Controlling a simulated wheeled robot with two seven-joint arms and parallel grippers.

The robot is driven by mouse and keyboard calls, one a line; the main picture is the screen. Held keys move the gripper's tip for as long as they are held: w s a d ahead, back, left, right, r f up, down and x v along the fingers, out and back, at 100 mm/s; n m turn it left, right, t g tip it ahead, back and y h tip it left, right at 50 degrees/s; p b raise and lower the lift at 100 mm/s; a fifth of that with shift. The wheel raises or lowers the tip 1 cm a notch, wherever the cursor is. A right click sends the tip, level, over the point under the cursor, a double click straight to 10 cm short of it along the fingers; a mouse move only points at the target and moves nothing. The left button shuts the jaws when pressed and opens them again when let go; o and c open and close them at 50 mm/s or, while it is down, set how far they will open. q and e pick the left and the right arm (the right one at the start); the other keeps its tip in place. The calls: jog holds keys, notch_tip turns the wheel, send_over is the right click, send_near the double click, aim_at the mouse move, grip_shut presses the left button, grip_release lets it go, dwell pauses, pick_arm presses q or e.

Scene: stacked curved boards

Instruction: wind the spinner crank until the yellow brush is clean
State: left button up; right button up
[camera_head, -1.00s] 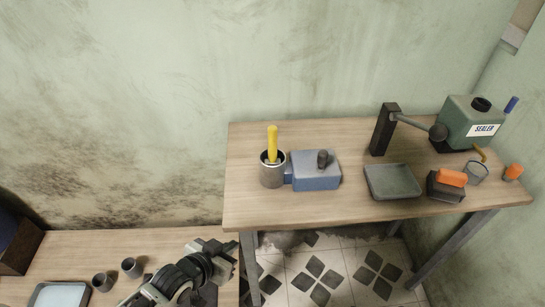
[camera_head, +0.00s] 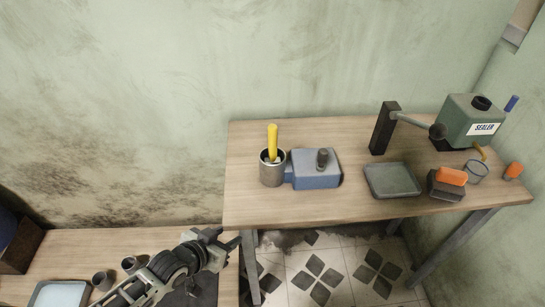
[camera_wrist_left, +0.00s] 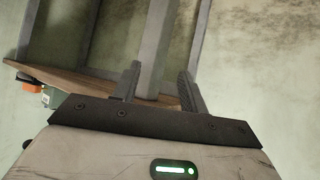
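The yellow brush (camera_head: 273,141) stands upright with its handle up in a grey metal cup (camera_head: 271,173) at the left of the higher table. The part of it inside the cup is hidden. A blue spinner box (camera_head: 316,176) joins the cup on its right, with a dark crank knob (camera_head: 323,159) on top. My left gripper (camera_head: 232,240) is below and left of the spinner, near the table's front left corner, touching neither. In the left wrist view its two fingers (camera_wrist_left: 157,85) are apart with nothing between them. My right gripper is out of view.
On the higher table (camera_head: 250,207) stand a grey tray (camera_head: 392,181), a dark block with an orange top (camera_head: 450,178), a lever stand (camera_head: 383,130) and a green SEALER can (camera_head: 470,122). Small cups (camera_head: 103,281) and a pale tray (camera_head: 60,294) sit on the lower table.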

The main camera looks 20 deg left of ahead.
aim_at(229, 216)
pick_arm(q)
jog(key=r, duration=0.7)
jog(key=shift+w, duration=0.3)
jog(key=shift+s+r, duration=0.2)
jog(key=shift+r, duration=0.2)
jog(key=shift+f, duration=0.1)
